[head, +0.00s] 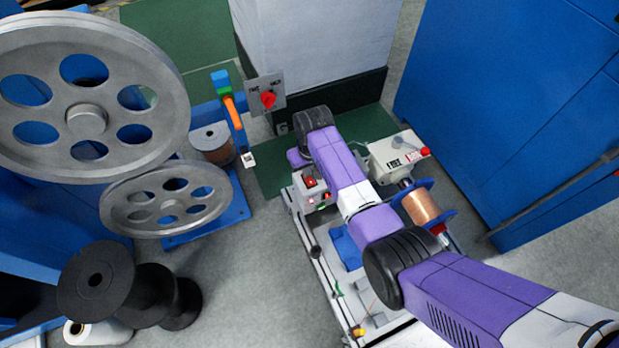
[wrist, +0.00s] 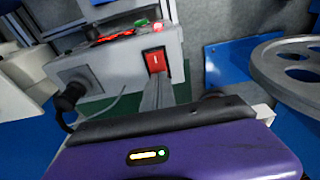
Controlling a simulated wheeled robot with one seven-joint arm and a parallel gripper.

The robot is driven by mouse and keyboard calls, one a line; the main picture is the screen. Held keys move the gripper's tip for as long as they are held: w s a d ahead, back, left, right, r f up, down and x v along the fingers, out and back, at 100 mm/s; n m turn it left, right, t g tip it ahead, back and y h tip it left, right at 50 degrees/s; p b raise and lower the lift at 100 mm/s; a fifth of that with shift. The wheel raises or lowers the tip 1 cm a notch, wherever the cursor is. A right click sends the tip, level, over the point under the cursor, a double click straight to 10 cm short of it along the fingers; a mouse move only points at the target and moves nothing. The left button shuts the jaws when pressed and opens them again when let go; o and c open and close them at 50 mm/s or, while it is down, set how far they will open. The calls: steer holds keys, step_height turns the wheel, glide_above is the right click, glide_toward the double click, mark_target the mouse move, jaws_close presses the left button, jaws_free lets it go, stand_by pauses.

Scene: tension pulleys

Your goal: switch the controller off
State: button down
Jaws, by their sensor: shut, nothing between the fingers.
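The controller (wrist: 112,67) is a light grey box with a lit red display, a green button and a glowing red light on top. A red rocker switch (wrist: 155,61) with a white mark sits on its front face. My gripper (wrist: 156,78) is shut and empty, its fingertips right at the lower edge of the switch. I cannot tell whether they touch it. The gripper's fingers are not clear there.
Large grey pulleys (head: 85,100) stand to the left. A copper spool (head: 424,207) and a white box with a red button (head: 400,155) are right of my arm.

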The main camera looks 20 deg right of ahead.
step_height(320, 180, up, 7)
steer(key=p, duration=0.7)
steer(key=shift+f, duration=0.1)
stand_by(0.7)
